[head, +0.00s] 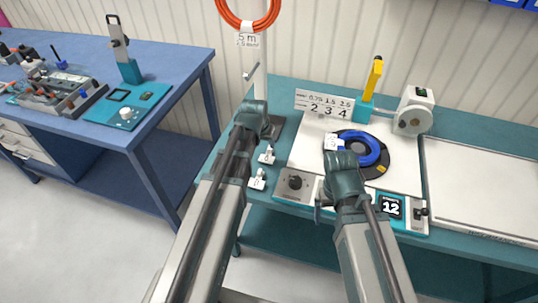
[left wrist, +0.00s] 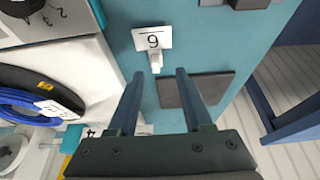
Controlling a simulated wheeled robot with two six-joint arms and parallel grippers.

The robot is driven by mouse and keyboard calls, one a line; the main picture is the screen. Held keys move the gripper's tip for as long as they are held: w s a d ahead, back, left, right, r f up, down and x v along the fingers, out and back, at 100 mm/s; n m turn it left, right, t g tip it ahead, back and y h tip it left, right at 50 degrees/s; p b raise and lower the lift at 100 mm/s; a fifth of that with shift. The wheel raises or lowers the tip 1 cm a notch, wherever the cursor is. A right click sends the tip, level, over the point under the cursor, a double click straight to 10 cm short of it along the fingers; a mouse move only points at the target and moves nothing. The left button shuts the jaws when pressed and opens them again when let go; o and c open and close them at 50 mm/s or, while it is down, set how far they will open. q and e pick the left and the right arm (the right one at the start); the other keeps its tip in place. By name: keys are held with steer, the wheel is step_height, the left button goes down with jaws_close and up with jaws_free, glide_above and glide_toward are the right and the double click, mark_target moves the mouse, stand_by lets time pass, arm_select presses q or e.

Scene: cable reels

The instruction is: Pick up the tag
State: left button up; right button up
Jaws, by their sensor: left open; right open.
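Two small white tags stand on the teal bench left of the white machine: a nearer tag (head: 257,180) and a farther tag (head: 267,156). The left wrist view shows one white tag (left wrist: 152,39) with a digit that reads 9 or 6, on a small white stem, just beyond the fingertips. Another white piece (left wrist: 144,128) shows partly between the fingers, mostly hidden. My left gripper (left wrist: 159,76) is open and empty above the bench; it also shows in the head view (head: 262,122). My right gripper (head: 343,172) is open in front of the blue cable coil (head: 366,148).
A dark square pad (left wrist: 211,89) lies beneath my left gripper. The coil also carries a white tag (head: 331,142). An orange coil (head: 248,10) hangs on a post with a "5 m" tag (head: 247,40). A blue table (head: 160,50) stands left across a gap.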

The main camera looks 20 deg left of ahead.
mark_target(269, 148)
arm_select(q)
steer(key=b+x, duration=0.4)
steer(key=x, duration=0.1)
steer(key=shift+d+f+b, duration=0.15)
steer(key=shift+d+b, duration=0.2)
jaws_close()
